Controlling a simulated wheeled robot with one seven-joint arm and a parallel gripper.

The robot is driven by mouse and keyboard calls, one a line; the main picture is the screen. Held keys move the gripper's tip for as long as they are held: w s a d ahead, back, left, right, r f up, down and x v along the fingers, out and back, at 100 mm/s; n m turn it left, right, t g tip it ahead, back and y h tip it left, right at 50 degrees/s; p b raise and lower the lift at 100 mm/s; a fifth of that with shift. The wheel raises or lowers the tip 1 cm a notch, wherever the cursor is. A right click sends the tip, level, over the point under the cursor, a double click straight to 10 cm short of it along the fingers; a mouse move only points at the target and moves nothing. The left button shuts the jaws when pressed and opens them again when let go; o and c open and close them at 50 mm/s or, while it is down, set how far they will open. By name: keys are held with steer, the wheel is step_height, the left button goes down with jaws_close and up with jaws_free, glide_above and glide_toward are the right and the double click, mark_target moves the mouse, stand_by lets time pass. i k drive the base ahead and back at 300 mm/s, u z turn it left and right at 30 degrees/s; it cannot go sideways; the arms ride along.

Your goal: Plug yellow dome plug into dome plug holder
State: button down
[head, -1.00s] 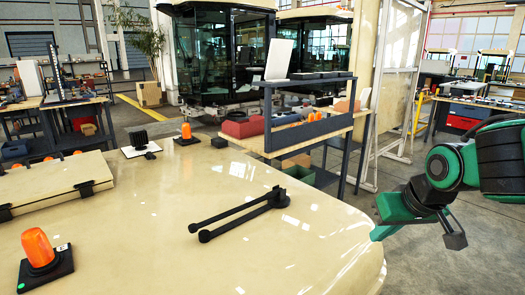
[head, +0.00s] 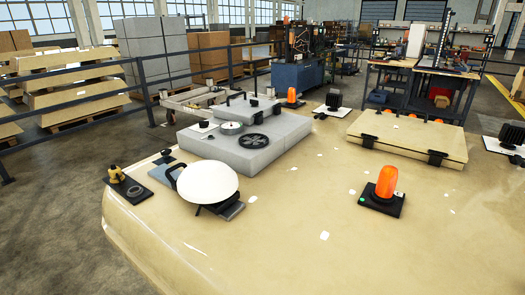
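A small yellow plug-like part (head: 116,173) stands at the left edge of the cream cab roof, on the far end of a dark plate (head: 137,193). I take it for the yellow dome plug; it is small and its fine shape is hard to tell. The dark plate has a ring-shaped fitting in it, which may be the dome plug holder, but I cannot be sure. A white dome (head: 207,182) on a dark bracket sits to the right of the plate. My gripper is not in view now.
A grey raised box (head: 250,146) with a round fan grille stands behind the white dome. An orange beacon (head: 386,183) and a cream hatch (head: 405,138) are to the right. The front middle of the roof (head: 300,245) is clear. A dark railing (head: 150,95) runs behind.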

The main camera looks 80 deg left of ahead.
mark_target(114, 170)
steer(key=u, duration=3.35)
